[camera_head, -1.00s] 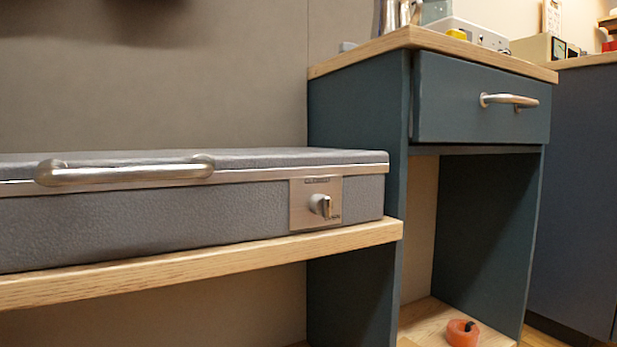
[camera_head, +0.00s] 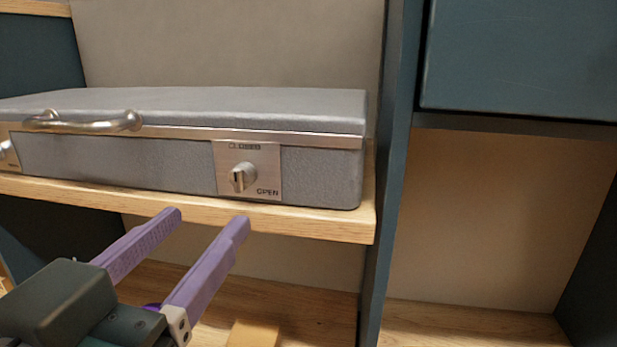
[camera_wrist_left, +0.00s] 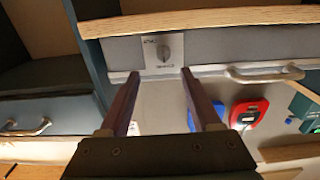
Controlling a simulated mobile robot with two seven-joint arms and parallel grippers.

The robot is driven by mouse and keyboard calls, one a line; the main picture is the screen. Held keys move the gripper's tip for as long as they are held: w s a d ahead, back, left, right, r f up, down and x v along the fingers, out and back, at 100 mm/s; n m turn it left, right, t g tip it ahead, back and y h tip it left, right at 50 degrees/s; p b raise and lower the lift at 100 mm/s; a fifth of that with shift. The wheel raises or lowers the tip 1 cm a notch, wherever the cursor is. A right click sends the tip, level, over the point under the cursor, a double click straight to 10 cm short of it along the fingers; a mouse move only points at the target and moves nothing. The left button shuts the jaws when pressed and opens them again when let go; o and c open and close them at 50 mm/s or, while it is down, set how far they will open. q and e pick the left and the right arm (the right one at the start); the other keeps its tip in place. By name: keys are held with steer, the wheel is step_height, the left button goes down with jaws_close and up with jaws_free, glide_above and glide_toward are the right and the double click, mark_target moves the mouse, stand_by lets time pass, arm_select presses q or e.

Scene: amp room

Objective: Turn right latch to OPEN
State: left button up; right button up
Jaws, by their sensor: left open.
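The right latch is a metal knob (camera_head: 243,177) on a square steel plate (camera_head: 265,160) on the front of a grey textured case (camera_head: 320,170). The plate reads CLOSED above the knob and OPEN at its lower right. The knob's grip stands roughly upright. The latch plate also shows in the left wrist view (camera_wrist_left: 175,41), where the scene looks upside down. My left gripper (camera_head: 208,220) has two purple fingers, spread and empty. It is below and in front of the latch, apart from it. My right gripper is not in view.
The case lies on a wooden shelf (camera_head: 330,226), whose front edge is near my fingers. A curved metal handle (camera_head: 85,122) and the left latch (camera_head: 8,155) are to the left. A dark teal upright panel (camera_head: 390,150) closes the right side.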

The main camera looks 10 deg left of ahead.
mark_target(236, 183)
arm_select(q)
steer(key=w+b, duration=0.1)
steer(key=w, duration=0.6)
steer(key=shift+w+a, duration=0.15)
steer(key=shift+w, duration=0.25)
steer(key=shift+w+a+b, duration=0.1)
steer(key=shift+w+b, duration=0.25)
steer(key=shift+w, duration=0.4)
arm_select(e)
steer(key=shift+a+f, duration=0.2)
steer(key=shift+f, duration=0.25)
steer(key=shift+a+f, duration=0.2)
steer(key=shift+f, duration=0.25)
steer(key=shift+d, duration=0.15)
arm_select(q)
jaws_close()
